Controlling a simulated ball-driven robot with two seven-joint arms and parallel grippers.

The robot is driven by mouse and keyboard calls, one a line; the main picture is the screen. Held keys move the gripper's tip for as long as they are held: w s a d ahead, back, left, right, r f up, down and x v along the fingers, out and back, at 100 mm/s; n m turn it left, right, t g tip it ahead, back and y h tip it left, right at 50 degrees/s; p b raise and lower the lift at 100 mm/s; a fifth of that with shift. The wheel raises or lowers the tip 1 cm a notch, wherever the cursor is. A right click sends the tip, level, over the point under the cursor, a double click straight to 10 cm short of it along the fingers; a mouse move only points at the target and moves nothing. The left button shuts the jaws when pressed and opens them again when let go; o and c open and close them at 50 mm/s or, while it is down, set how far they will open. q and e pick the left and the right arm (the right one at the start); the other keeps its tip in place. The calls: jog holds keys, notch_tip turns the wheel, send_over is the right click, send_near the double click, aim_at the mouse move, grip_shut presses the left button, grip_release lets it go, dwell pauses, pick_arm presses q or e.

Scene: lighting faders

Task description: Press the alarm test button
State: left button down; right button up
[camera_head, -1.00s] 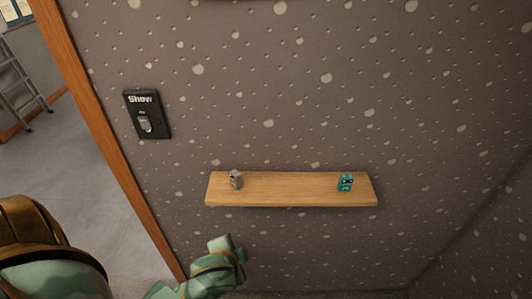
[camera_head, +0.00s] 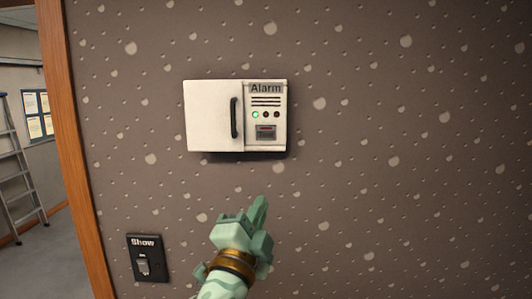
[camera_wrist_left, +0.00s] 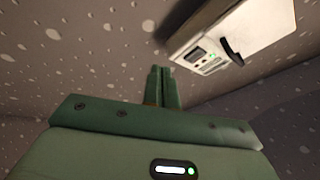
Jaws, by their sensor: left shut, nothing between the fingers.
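The white alarm box (camera_head: 214,112) is mounted on the wall, with a black vertical handle on its closed door. Its panel, labelled Alarm, has slots, a green light, two reddish ones and a small dark rectangle (camera_head: 265,132) with a red line. I cannot tell which part is the test button. My left gripper (camera_head: 260,206) is shut and empty, below the panel with its fingers pointing up, apart from the box. In the left wrist view, the shut fingers (camera_wrist_left: 160,86) show left of and below the alarm box (camera_wrist_left: 262,35). My right gripper is not in view.
A black switch plate (camera_head: 147,258) labelled Show is on the wall at lower left. A wooden door frame (camera_head: 75,150) edges the wall, with a ladder (camera_head: 15,165) beyond. The wall right of the box is clear.

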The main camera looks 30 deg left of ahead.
aim_at(266, 133)
pick_arm(q)
notch_tip(266, 133, up, 11)
jog(key=s+d+m+t+h, duration=0.1)
jog(key=s+d+m+t, duration=0.1)
jog(key=m+t, duration=0.1)
jog(key=shift+r+t+h, duration=0.15)
jog(key=shift+t+h, duration=0.25)
jog(key=shift+t, duration=0.4)
jog(key=shift+w, duration=0.1)
jog(key=w+a, duration=0.1)
jog(key=w, duration=0.1)
jog(key=w+a+b, duration=0.1)
jog(key=w+a, duration=0.1)
jog(key=w, duration=0.1)
jog(key=w+a+b, duration=0.1)
jog(key=w, duration=0.1)
jog(key=shift+w+a, duration=0.25)
jog(key=shift+a, duration=0.05)
dwell(0.9)
